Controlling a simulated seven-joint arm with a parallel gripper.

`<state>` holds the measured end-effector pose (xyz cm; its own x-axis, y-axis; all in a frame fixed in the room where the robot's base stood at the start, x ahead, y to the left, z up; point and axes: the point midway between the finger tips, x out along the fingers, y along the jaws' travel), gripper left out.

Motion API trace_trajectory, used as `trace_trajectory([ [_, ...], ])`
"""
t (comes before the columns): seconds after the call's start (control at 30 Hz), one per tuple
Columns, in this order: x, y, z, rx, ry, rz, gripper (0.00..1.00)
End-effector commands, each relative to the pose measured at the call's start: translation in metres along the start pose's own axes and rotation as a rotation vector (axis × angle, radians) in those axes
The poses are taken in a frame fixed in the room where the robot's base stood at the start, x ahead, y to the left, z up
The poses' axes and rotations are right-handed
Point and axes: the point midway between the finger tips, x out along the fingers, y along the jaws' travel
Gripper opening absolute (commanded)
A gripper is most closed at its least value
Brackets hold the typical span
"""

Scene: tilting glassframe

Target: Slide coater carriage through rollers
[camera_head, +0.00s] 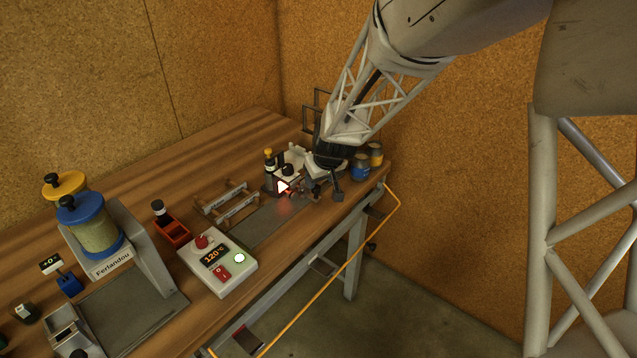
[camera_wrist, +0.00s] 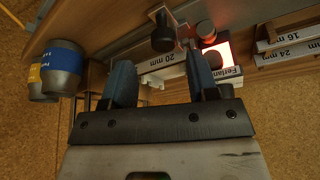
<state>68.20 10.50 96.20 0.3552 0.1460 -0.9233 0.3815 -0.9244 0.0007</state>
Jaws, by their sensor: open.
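A small white and black coating device (camera_head: 291,160) stands near the right end of the wooden bench, with a glowing red front and white arrow. It also shows in the wrist view, with a red-lit window (camera_wrist: 222,52) and a partly cut-off "Ferlan..." label. My gripper is right beside it in the head view, its fingertips mostly hidden by the wrist. In the wrist view my gripper (camera_wrist: 162,82) is open, with two blue-grey fingers apart. A pale bar marked "20 mm" (camera_wrist: 162,61) shows beyond the gap, with no visible grip on it. I cannot make out the carriage or the rollers separately.
A rack (camera_head: 228,203) holds bars marked 16 and 24 mm. A white control box (camera_head: 217,263) reads 120 °C. Cans (camera_head: 360,168) stand close by the wrist; they show in the wrist view (camera_wrist: 62,72). A larger "Ferlandou" machine (camera_head: 115,250) stands left. A dark knob (camera_wrist: 163,36) is near the fingers.

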Motion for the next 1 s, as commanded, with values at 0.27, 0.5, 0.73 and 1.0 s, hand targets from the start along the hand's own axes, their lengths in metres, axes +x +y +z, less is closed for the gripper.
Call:
trace_trajectory([
  [0.27, -0.029, 0.001, 0.0, -0.001, 0.002, 0.001, 0.54],
  [0.5, -0.037, 0.001, 0.0, 0.0, 0.0, 0.001, 0.54],
  [0.73, -0.038, 0.001, 0.0, 0.0, 0.0, 0.001, 0.54],
  [1.0, -0.047, 0.001, 0.004, 0.008, -0.001, 0.001, 0.54],
])
